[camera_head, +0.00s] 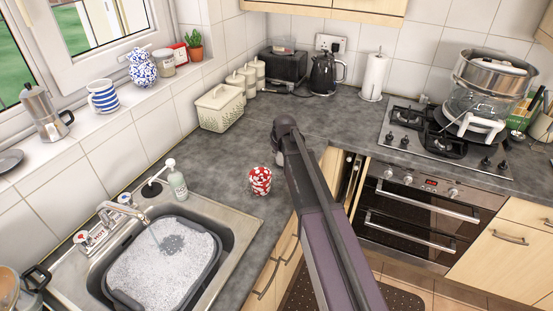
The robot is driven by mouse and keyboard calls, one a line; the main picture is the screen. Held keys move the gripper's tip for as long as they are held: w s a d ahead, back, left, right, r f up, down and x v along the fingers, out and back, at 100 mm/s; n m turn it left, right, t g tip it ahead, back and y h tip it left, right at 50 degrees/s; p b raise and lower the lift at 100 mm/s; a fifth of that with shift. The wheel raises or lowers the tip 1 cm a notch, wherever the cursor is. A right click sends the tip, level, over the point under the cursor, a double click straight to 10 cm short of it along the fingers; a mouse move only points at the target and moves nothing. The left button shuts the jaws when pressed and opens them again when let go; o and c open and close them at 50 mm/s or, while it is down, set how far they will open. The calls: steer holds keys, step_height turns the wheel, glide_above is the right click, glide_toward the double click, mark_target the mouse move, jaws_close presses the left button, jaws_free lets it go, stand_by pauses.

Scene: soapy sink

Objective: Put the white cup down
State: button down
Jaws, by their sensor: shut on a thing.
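My arm reaches up from the bottom edge over the front of the worktop (225,155), with its joint near the middle of the picture. My gripper does not show; it is hidden behind the arm or out of the picture. I cannot make out a plain white cup. A small pale patch shows at the left edge of the arm, too covered to name. A red-and-white patterned cup-like thing (260,180) stands upright on the worktop, left of my arm and apart from it. A blue-and-white striped mug (104,97) stands on the windowsill.
The sink (230,239) at lower left holds a grey basin (215,250) of foamy water under a running tap. A soap bottle (177,182) stands behind it. A cream container (220,110), kettle (325,75) and hob (395,125) line the back. Worktop around the red-and-white thing is clear.

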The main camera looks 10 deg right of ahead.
steer(key=shift+f+b, duration=0.3)
steer(key=shift+f, duration=0.3)
steer(key=shift+f, duration=0.15)
steer(key=c, duration=0.8)
jaws_free()
steer(key=p+v, duration=1.1)
steer(key=v, duration=0.1)
stand_by(0.5)
steer(key=s+m+g, duration=0.1)
steer(key=s, duration=0.7)
steer(key=s+d+m+g, duration=0.1)
steer(key=s+m+g, duration=0.1)
steer(key=s, duration=0.7)
steer(key=s+d+f+m+g, duration=0.1)
steer(key=s+m, duration=0.1)
steer(key=s, duration=0.7)
steer(key=shift+d+g+h, duration=0.1)
steer(key=shift+g+h, duration=0.2)
steer(key=shift+h, duration=0.1)
